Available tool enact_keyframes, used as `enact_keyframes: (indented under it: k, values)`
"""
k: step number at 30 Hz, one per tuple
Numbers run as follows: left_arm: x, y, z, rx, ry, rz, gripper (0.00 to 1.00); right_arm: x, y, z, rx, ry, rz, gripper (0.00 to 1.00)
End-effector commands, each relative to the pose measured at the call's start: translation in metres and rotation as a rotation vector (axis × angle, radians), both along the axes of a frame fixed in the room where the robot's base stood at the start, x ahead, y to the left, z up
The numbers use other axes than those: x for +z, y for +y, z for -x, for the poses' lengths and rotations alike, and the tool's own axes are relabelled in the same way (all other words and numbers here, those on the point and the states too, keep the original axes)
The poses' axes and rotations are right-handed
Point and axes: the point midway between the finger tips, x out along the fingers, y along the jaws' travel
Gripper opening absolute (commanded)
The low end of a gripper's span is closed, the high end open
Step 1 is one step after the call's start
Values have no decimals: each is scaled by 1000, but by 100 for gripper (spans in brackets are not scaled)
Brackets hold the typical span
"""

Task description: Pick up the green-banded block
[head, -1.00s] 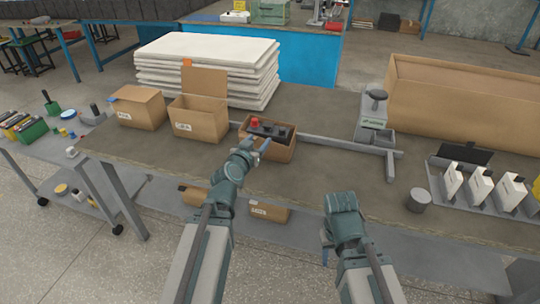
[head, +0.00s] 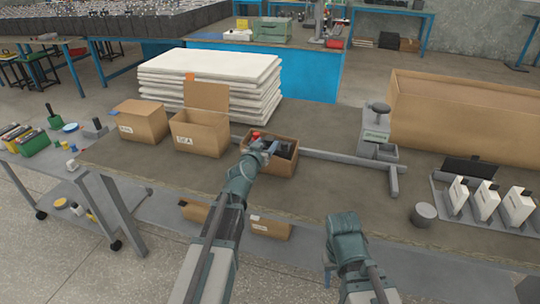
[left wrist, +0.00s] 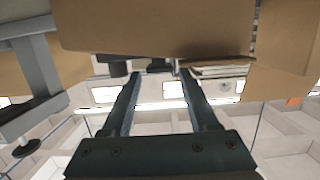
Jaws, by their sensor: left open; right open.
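I cannot make out a block that is surely green-banded. The open carton (head: 283,168) on the table holds dark blocks (head: 285,148) and a red item (head: 256,135); any band on them is too small to tell. My left gripper (head: 268,147) is open at this carton's left part, partly covering its contents. In the left wrist view its two fingers (left wrist: 160,78) are apart with nothing between them, and brown cardboard (left wrist: 150,30) fills the top. My right gripper (head: 328,268) is at the table's front edge, low and away from the carton, its fingers mostly hidden.
Two cartons (head: 141,122) (head: 200,134) stand left of the carton. A grey rail (head: 345,159) and a scale-like device (head: 376,135) lie to its right. A rack with white blocks (head: 485,200) is at right. The left cart holds a green-and-black item (head: 33,142).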

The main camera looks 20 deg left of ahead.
Motion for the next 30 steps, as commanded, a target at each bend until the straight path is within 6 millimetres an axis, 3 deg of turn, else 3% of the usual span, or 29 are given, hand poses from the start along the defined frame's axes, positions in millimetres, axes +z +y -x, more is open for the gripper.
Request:
enact_keyframes:
  k: [5,15,22,30]
  values:
    - [-2,0,-6,0,0,0,60,-2,0,0,0,0,0,50]
    - [-11,-2,-50,-1,0,-1,60,-11,0,0,0,0,0,50]
    - [-10,-2,-50,-1,0,0,60,-10,0,0,0,0,0,50]
    - [-10,-2,-50,0,0,0,13,-10,0,0,0,0,0,50]
